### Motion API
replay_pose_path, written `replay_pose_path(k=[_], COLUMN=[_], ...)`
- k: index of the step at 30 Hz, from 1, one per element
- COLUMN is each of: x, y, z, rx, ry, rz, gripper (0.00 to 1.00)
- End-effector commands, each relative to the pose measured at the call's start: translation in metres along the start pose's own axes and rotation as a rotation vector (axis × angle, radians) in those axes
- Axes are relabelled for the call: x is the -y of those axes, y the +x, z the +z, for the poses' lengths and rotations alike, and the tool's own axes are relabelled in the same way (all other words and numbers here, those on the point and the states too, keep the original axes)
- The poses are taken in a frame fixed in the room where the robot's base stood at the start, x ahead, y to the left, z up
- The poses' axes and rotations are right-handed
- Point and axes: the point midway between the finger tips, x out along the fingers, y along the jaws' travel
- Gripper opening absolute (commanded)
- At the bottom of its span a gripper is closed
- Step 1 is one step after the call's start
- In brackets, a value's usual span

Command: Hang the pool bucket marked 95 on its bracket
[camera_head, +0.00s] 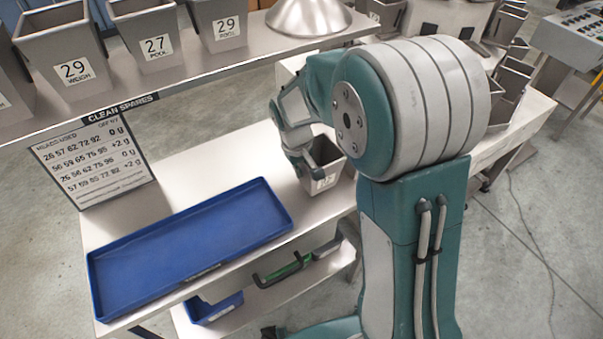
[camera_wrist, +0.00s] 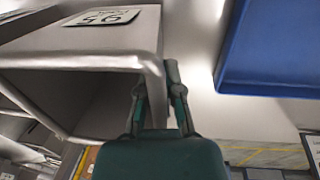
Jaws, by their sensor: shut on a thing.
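The pool bucket marked 95 (camera_wrist: 85,48) is a grey, tapered metal bucket with a white label. The label appears upside down in the wrist view, and the bucket's open mouth faces the camera. In the head view the bucket (camera_head: 327,164) is at the right part of the steel bench, partly behind my arm. My gripper (camera_wrist: 158,92) is shut on the bucket's side wall near the rim. It also shows in the head view (camera_head: 303,158) at the bucket's left side. I cannot tell whether the bucket's base touches the bench. I cannot make out its bracket.
An empty blue tray (camera_head: 190,246) lies on the bench left of the bucket. A shelf (camera_head: 190,84) above holds several buckets marked 29 and 27. A printed board (camera_head: 97,160) stands at the left. More buckets (camera_head: 512,78) are at the upper right, behind my arm.

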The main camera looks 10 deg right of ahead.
Motion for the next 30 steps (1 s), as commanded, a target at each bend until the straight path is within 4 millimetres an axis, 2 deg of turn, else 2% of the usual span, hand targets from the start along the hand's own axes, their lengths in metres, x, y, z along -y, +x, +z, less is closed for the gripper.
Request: replay_pose_path(k=[3,13,14,15,16,26,30], x=[0.002,0.003,0.003,0.003,0.003,0.003,0.002], y=[0.015,0.019,0.019,0.019,0.019,0.019,0.011], z=[0.001,0.000,0.001,0.000,0.000,0.000,0.000], rx=[0.002,-0.001,0.001,0.000,0.000,0.001,-0.002], ry=[0.000,0.000,0.000,0.000,0.000,0.000,0.000], rz=[0.000,0.001,0.000,0.000,0.000,0.000,0.001], gripper=[0.00,0.00,0.13,0.31,0.43,0.43,0.43])
